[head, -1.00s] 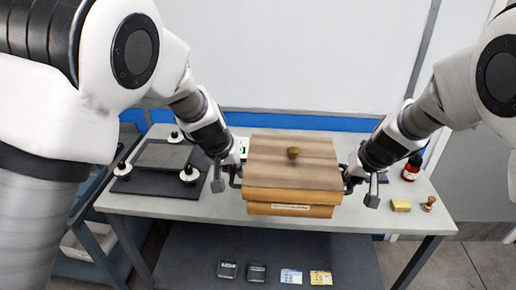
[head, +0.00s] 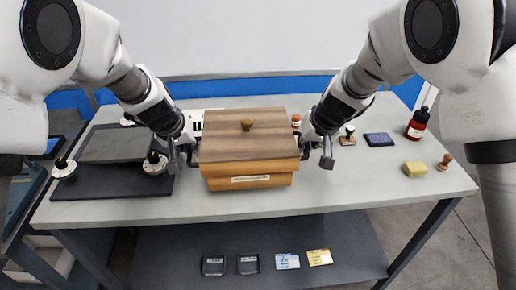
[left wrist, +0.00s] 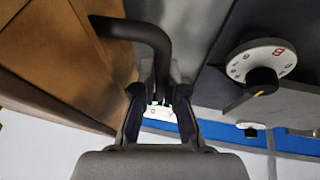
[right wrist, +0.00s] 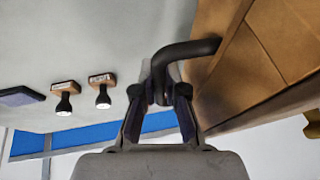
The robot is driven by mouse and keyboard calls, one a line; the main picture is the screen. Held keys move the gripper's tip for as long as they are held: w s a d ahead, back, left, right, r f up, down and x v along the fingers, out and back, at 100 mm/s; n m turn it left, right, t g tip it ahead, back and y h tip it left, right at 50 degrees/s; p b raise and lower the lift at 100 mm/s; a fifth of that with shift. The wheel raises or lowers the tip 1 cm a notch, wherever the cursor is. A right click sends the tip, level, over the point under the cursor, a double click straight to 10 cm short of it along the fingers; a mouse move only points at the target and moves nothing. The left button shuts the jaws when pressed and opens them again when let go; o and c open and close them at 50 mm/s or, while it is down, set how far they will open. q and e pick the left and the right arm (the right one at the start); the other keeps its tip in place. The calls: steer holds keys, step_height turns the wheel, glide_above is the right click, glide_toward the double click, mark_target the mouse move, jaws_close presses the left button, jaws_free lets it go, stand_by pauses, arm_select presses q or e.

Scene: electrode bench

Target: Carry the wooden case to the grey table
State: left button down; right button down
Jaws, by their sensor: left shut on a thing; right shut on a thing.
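The wooden case (head: 249,181) has a striped brown lid with a round knob (head: 247,124) and a pale label on its front. It appears level, over the middle of the grey table (head: 350,195); I cannot tell whether its base touches the top. My left gripper (head: 190,158) is shut on the black handle on the case's left side, and that handle shows in the left wrist view (left wrist: 137,30). My right gripper (head: 312,152) is shut on the black handle on its right side, which shows in the right wrist view (right wrist: 190,48).
A dark plate device with white dials (head: 155,162) stands left of the case. The front middle is clear.

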arm_select(q)
steer(key=shift+w+a+r, duration=0.1)
steer(key=shift+r, duration=0.1)
arm_select(e)
steer(key=shift+w+r, duration=0.1)
steer(key=shift+r, duration=0.1)
steer(key=shift+d, duration=0.1)
